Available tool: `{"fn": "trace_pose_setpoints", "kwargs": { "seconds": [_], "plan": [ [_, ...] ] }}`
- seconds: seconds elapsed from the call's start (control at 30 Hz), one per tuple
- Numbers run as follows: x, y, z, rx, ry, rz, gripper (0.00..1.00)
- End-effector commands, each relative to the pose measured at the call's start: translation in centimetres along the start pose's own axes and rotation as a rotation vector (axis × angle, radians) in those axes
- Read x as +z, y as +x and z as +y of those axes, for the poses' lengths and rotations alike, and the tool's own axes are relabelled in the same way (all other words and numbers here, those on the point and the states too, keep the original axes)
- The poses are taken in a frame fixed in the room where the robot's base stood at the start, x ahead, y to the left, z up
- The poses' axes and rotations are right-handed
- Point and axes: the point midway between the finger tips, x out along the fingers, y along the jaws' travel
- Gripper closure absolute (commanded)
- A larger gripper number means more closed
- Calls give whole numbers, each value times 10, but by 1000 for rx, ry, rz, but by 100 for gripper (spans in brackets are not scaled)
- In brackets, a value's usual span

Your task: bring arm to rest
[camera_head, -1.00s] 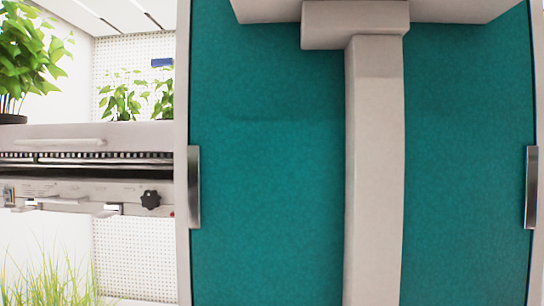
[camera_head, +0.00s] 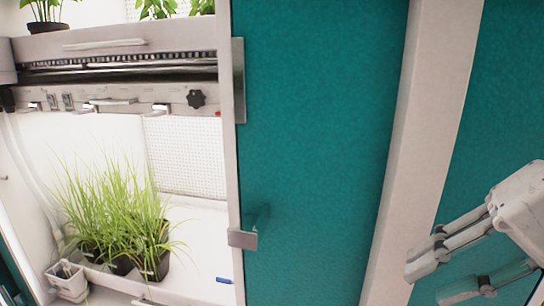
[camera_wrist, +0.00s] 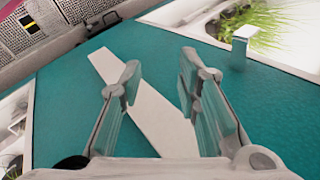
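My gripper (camera_head: 460,272) is at the lower right in the head view, in front of the teal panel (camera_head: 315,130). In the wrist view my gripper (camera_wrist: 160,85) has its two fingers well apart, with nothing between them. Behind the fingers are the teal surface (camera_wrist: 60,110) and a pale grey bar (camera_wrist: 145,100). The fingers appear clear of the panel, though the exact distance cannot be told. No object is held.
Left of the panel is an open growth chamber with grass in dark pots (camera_head: 155,255) on a tray, a small white pot (camera_head: 68,282) and a blue item (camera_head: 224,280). A shelf (camera_head: 120,45) with a black knob (camera_head: 196,98) runs above. Metal hinges (camera_head: 242,239) stick out at the panel's edge.

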Motion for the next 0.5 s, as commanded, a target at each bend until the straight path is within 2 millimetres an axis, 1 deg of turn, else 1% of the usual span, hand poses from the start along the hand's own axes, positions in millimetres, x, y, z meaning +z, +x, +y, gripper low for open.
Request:
{"fn": "trace_pose_setpoints", "kwargs": {
  "seconds": [0.03,0.1,0.2,0.3,0.43,0.5],
  "plan": [
    [22,13,9,78,-76,-47,70],
    [45,26,25,185,-165,-93,70],
    [68,36,49,322,-281,-137,70],
    [83,40,72,444,-387,-162,70],
    [94,41,100,596,-521,-172,70],
    [90,31,92,594,-518,-163,70]
  ]
}}
